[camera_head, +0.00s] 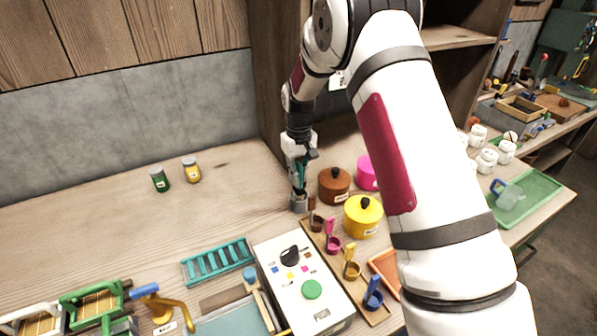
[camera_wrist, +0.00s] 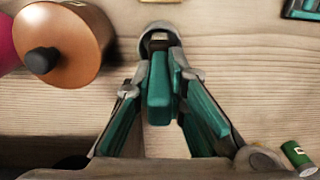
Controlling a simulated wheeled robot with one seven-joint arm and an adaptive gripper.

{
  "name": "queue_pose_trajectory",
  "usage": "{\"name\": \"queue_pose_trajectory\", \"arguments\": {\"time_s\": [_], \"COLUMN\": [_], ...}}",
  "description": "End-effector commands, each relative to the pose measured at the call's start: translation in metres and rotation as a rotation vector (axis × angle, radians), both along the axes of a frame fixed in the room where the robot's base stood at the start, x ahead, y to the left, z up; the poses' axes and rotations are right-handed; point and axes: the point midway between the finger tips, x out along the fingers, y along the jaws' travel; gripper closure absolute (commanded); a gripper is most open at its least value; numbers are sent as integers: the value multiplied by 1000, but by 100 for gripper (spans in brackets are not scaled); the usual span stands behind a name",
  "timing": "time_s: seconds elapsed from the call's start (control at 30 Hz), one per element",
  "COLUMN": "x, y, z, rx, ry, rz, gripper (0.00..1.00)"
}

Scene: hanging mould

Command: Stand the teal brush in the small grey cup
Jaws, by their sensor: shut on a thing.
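The teal brush (camera_wrist: 159,88) is held upright or nearly so between the fingers of my gripper (camera_wrist: 161,80). The small grey cup (camera_head: 299,204) stands on the wooden table, directly below my gripper (camera_head: 299,182) in the head view. In the wrist view the cup's rim (camera_wrist: 148,34) shows just beyond the brush, whose far end overlaps the cup's mouth. The brush's lower end is hidden, so I cannot tell how deep it is in the cup or whether it touches.
A brown pot (camera_head: 334,187) stands close to the right of the cup, with pink (camera_head: 367,175) and yellow (camera_head: 358,219) pots beyond it. A white control box (camera_head: 292,263) and a tray of coloured scoops (camera_head: 322,246) lie in front.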

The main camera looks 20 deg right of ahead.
Motion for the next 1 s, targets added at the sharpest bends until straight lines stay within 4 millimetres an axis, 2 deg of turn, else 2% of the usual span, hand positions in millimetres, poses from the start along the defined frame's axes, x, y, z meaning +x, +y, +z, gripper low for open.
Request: {"name": "queue_pose_trajectory", "arguments": {"time_s": [0.37,0.4,0.47,0.8,1.0], "x": [0,0,0,0,1], "y": [0,0,0,0,0], "z": [-2,-2,-2,0,23], "rx": [0,0,0,0,0], "ry": [0,0,0,0,-3], "rz": [0,0,0,0,0], "gripper": [100,78,65,64,64]}}
